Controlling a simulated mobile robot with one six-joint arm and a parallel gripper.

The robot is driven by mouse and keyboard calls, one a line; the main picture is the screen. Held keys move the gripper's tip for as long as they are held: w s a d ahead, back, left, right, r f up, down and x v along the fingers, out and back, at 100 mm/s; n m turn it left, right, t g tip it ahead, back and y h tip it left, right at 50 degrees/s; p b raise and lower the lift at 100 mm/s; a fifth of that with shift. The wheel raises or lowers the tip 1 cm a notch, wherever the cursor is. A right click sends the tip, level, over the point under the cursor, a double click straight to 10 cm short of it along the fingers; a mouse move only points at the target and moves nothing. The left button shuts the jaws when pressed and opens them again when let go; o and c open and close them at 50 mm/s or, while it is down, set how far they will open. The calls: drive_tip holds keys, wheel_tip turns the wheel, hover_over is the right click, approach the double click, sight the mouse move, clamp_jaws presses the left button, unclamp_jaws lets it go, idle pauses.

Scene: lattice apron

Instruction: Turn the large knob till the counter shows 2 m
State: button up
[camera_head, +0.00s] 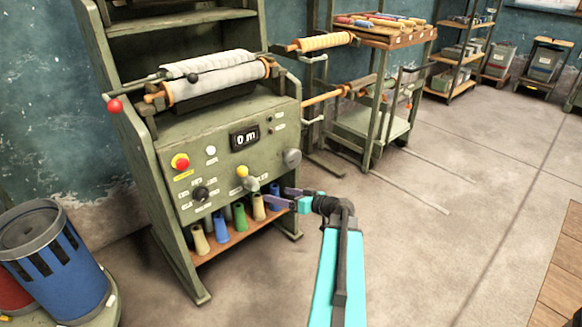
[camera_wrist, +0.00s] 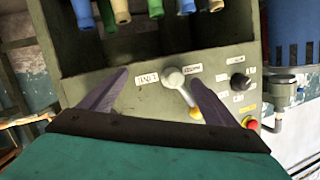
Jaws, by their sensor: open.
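The counter (camera_head: 244,138) on the green machine's panel reads 0 m. A large round grey knob (camera_head: 292,157) sits at the panel's right edge. A smaller black knob (camera_head: 201,192) is at lower left; it also shows in the wrist view (camera_wrist: 240,81). My gripper (camera_head: 281,196) is open and empty in front of the lower right of the panel, below the grey knob. In the wrist view my gripper (camera_wrist: 160,77) faces the panel, with a pale grey lever-like handle (camera_wrist: 174,77) beyond and between the fingers. Contact with it cannot be told.
A yellow knob (camera_head: 243,171) and a red button (camera_head: 180,161) are on the panel. Several coloured spools (camera_head: 239,216) stand on the shelf below. A rolled cloth (camera_head: 210,75) lies above. A blue bin (camera_head: 55,260) stands at left.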

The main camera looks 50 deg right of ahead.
sight(295, 160)
drive_tip(key=s+d+r+t+h+b, duration=0.1)
drive_tip(key=s+d+r+h, duration=0.1)
drive_tip(key=d, duration=0.4)
drive_tip(key=s+d+r+t+h+b, duration=0.1)
drive_tip(key=s+d+r+t, duration=0.1)
drive_tip(key=s+d+r, duration=0.2)
drive_tip(key=shift+d+r+h+b, duration=0.35)
drive_tip(key=shift+d+r+h, duration=0.05)
drive_tip(key=shift+d, duration=0.55)
drive_tip(key=w, duration=0.4)
drive_tip(key=w+b, duration=0.1)
drive_tip(key=w, duration=0.4)
drive_tip(key=w+d, duration=0.1)
drive_tip(key=w, duration=0.3)
drive_tip(key=shift+w+b, duration=0.3)
drive_tip(key=shift+b, duration=0.1)
drive_tip(key=shift+c, duration=0.4)
